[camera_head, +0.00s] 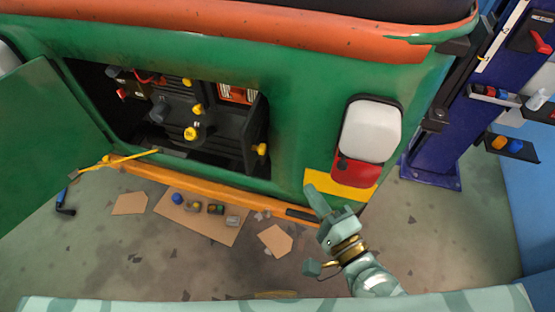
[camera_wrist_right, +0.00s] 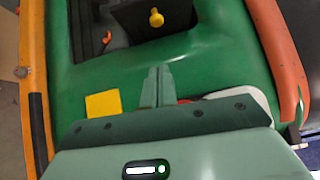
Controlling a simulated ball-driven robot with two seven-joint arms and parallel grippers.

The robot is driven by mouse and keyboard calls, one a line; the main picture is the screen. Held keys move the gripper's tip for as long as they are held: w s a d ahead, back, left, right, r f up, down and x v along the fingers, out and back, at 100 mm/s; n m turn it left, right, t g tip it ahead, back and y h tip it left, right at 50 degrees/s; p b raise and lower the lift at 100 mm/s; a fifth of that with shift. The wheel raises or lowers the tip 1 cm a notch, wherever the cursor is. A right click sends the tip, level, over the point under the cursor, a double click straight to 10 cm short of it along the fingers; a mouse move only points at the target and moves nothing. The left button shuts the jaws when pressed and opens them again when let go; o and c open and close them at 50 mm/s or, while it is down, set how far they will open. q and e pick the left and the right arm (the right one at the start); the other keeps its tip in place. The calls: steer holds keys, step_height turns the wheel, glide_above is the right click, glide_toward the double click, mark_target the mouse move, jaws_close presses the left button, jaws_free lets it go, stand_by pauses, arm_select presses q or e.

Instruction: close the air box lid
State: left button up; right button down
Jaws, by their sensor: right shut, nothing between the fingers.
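A black unit with yellow knobs, which looks like the air box (camera_head: 178,112), sits inside the open compartment of the green vehicle. A dark panel (camera_head: 230,130) stands at its right side, apparently the lid; I cannot tell exactly how it is joined. In the right wrist view, part of the dark box (camera_wrist_right: 140,18) and a yellow knob show at the top. My right gripper (camera_head: 312,192) is shut and empty, low in front of the vehicle's rear corner, below the tail lamp and right of the compartment. Its fingers also show in the wrist view (camera_wrist_right: 157,85). My left gripper is out of view.
A green door (camera_head: 45,150) stands open at the left. An orange bumper bar (camera_head: 205,188) runs below the opening. A white and red lamp (camera_head: 368,135) is at the right. Cardboard (camera_head: 195,218) with small parts lies on the floor. A blue post (camera_head: 450,110) stands at right.

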steer(key=w+a+p, duration=0.2)
steer(key=w+a, duration=0.5)
steer(key=w, duration=0.1)
steer(key=shift+w+a+r, duration=0.2)
steer(key=shift+w+r, duration=0.05)
